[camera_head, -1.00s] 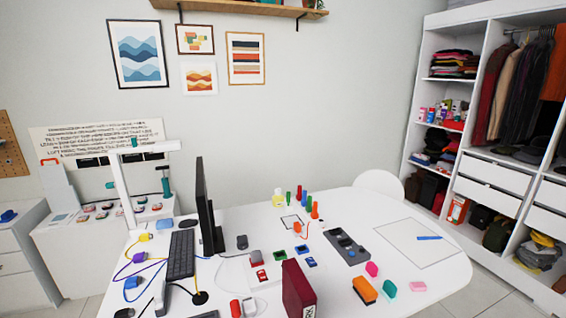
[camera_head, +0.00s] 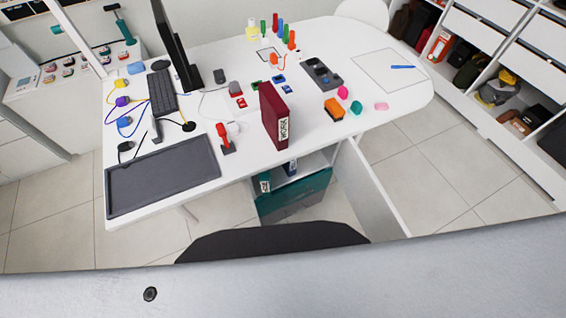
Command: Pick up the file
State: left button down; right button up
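A dark red file (camera_head: 275,115) stands upright on the white desk (camera_head: 205,112), near its front edge. Its spine faces me and carries a white label with dark lettering. Teal files (camera_head: 293,195) with a white label sit lower down, in an opening below the desk's front edge; they are partly hidden. Neither of my grippers shows in the head view.
A dark grey tray (camera_head: 160,177) lies at the desk's front left, next to a red stamp-like object (camera_head: 223,138). A keyboard (camera_head: 162,92) and a monitor (camera_head: 176,45) stand behind. An orange block (camera_head: 334,109) and pink items lie right of the red file.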

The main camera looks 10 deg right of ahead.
aim_at(275, 113)
jog(key=k+l, duration=0.25)
jog(key=k, duration=0.15)
jog(key=k+l+u, duration=0.15)
jog(key=k+l, duration=0.1)
jog(key=k, duration=0.1)
